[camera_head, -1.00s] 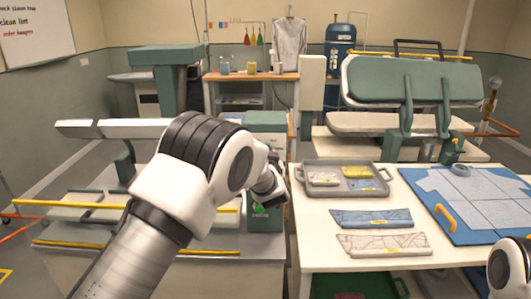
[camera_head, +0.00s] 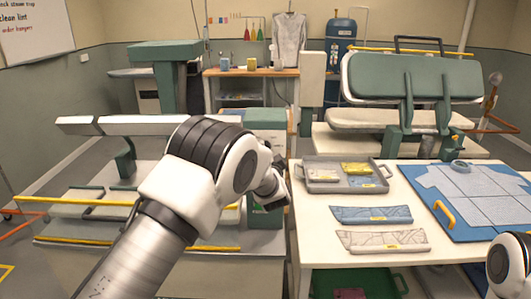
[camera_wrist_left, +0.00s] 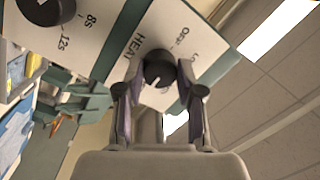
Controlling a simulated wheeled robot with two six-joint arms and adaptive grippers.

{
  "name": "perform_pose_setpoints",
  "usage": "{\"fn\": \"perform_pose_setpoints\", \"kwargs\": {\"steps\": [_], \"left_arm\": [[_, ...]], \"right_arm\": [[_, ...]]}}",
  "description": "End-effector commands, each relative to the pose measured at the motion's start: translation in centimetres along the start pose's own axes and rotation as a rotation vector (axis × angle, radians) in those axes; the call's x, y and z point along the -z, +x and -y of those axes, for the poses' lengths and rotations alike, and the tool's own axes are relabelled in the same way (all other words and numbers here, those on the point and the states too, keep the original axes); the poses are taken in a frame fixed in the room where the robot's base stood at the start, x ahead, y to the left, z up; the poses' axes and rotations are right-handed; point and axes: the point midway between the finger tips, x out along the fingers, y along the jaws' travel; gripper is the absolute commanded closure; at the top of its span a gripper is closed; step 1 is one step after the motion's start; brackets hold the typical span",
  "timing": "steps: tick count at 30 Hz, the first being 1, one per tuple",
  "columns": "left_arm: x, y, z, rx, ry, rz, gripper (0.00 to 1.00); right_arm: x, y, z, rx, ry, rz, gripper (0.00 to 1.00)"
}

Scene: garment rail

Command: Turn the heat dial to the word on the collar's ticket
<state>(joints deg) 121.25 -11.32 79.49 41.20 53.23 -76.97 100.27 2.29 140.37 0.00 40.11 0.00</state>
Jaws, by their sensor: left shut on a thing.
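In the left wrist view, the black round heat dial (camera_wrist_left: 160,69) sits on a white panel (camera_wrist_left: 127,72) beside the printed word HEAT. Other words around it are partly covered and hard to read. My left gripper (camera_wrist_left: 160,90) is shut on the dial, one finger on each side. In the head view, my left arm reaches to the green box (camera_head: 266,219) left of the table; its fingers are not clear there. Two collar-like pieces, one blue (camera_head: 370,214) and one pale (camera_head: 383,241), carry yellow tickets too small to read. My right gripper is out of frame.
A grey tray (camera_head: 311,183) with pale and yellow pieces stands on the white table (camera_head: 309,255). A blue board (camera_head: 484,231) with a light-blue garment lies at right. Another black dial (camera_wrist_left: 45,10), marked in seconds, is on the panel. A green-padded press (camera_head: 415,78) stands behind.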

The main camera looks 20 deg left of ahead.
Motion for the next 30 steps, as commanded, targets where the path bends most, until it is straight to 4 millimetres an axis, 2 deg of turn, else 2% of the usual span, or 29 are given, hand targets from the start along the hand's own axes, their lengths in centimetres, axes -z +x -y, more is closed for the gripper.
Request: {"fn": "perform_pose_setpoints", "kwargs": {"steps": [1,14,15,16,26,30], "left_arm": [[-0.5,-0.1,-0.6,-0.011,0.01,0.008,0.98],[-0.5,-0.1,-0.6,-0.011,0.018,0.008,0.98],[-0.5,-0.1,-0.6,-0.011,0.018,0.007,0.49],[-0.5,-0.1,-0.6,-0.01,0.018,0.007,0.38],[-0.2,-0.3,-0.2,-0.004,0.016,0.002,0.38],[-0.1,-2.1,-0.2,-0.004,0.018,0.001,0.38]], "right_arm": [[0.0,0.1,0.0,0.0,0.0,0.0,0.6],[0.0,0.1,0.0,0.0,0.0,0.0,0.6],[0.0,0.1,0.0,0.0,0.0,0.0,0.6],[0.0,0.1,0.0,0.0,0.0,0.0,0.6],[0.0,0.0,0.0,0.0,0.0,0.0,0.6],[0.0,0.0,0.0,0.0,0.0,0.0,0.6]]}}
